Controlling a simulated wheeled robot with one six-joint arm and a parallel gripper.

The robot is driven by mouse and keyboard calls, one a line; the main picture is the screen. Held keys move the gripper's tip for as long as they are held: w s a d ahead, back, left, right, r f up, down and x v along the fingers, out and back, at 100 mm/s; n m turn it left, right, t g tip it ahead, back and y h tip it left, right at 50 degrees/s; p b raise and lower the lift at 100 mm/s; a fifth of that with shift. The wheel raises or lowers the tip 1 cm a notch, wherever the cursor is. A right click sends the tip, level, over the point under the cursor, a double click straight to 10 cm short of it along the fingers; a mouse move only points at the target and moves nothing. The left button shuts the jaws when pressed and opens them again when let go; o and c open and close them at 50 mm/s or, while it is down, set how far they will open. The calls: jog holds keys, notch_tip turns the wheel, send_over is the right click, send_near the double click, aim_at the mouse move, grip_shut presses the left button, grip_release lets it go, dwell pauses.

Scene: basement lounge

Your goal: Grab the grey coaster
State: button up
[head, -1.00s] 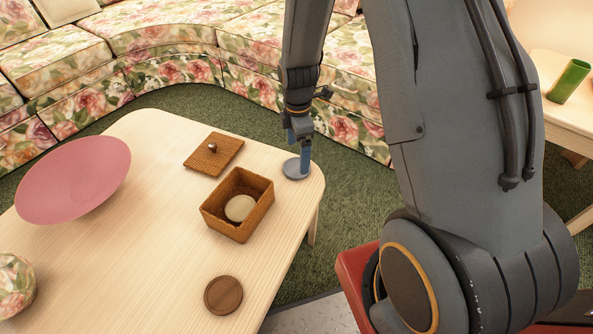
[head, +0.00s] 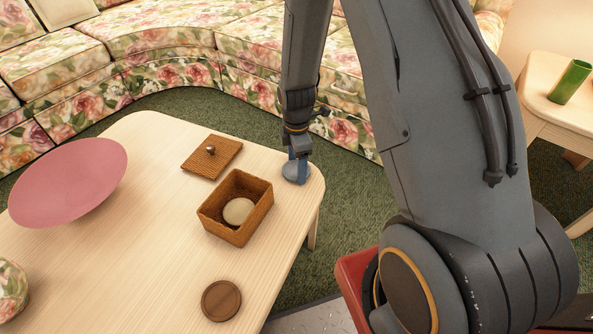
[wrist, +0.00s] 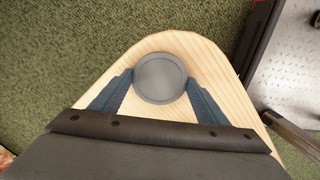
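The grey coaster (wrist: 160,77) is a round flat disc near the rounded corner of the light wooden table (wrist: 196,42). In the head view the coaster (head: 289,171) is partly hidden by my gripper (head: 298,172). In the wrist view my gripper (wrist: 160,82) has its two blue fingers apart, one on each side of the coaster. A small gap seems to show at each side, and whether the fingers touch the coaster is hard to tell.
A wicker box (head: 235,227) holding a pale round item stands near the coaster, with its wicker lid (head: 213,158) behind. A brown wooden coaster (head: 221,300), a pink bowl (head: 68,181) and a floral object (head: 10,288) are also on the table. A floral sofa (head: 170,45) curves behind.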

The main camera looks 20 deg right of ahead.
jog(key=shift+c, duration=0.9)
